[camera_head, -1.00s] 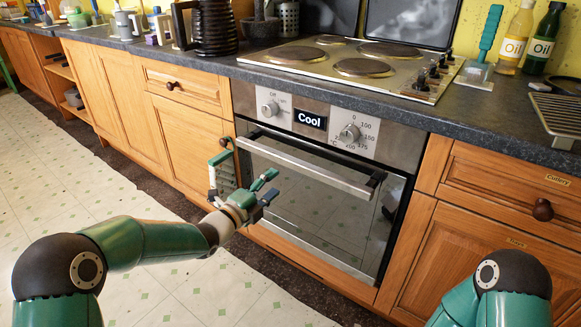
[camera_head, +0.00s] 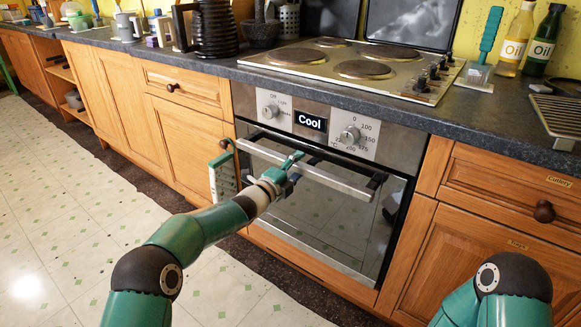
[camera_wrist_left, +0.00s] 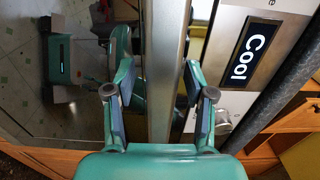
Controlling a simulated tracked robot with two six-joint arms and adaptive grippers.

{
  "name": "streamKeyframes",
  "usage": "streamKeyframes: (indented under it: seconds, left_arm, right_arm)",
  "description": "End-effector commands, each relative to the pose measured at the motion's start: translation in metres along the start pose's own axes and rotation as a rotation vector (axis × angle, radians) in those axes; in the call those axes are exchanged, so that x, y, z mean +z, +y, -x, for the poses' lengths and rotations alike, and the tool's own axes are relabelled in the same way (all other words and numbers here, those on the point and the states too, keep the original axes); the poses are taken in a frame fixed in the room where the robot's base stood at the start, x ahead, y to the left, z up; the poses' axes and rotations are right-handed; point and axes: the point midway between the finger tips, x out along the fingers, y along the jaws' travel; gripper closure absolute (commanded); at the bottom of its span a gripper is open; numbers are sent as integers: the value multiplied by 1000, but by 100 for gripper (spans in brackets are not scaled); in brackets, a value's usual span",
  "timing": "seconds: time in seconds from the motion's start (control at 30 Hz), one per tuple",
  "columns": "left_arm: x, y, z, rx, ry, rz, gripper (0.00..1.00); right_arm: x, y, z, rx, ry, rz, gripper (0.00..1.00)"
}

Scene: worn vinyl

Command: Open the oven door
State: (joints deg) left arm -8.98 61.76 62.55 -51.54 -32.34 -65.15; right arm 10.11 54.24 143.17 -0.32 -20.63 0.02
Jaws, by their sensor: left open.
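The oven door (camera_head: 325,226) is closed, with dark glass and a metal handle bar (camera_head: 338,184) across its top. My left gripper (camera_head: 294,165) is at the handle bar, left of its middle. In the left wrist view, the handle bar (camera_wrist_left: 166,60) runs between the two spread fingers of my left gripper (camera_wrist_left: 158,75). I see gaps between the bar and the fingers, which are not closed on it. At the lower right of the head view, part of my right arm shows, but its gripper is out of the picture.
The control panel with the "Cool" display (camera_head: 310,121) and two knobs is above the door. Wooden cabinets flank the oven. The tiled floor (camera_head: 70,220) at left is clear.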

Motion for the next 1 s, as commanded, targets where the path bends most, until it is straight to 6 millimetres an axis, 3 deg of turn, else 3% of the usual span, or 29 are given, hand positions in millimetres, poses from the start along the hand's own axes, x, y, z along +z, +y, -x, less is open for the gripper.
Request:
streamKeyframes:
  seconds: [0.13,0.47,0.67,0.7,1.0]
  left_arm:
    - [0,0,0,0,0,0,46]
    - [0,0,0,1,0,0,100]
    - [0,1,0,2,1,1,100]
    - [18,1,13,3,-6,0,100]
    - [-8,7,6,4,13,1,100]
  right_arm:
    - [0,0,0,0,0,0,60]
    - [0,0,0,0,0,0,60]
    - [0,0,0,0,0,0,60]
    - [-1,1,0,0,2,-4,60]
    - [0,4,-11,0,0,0,60]
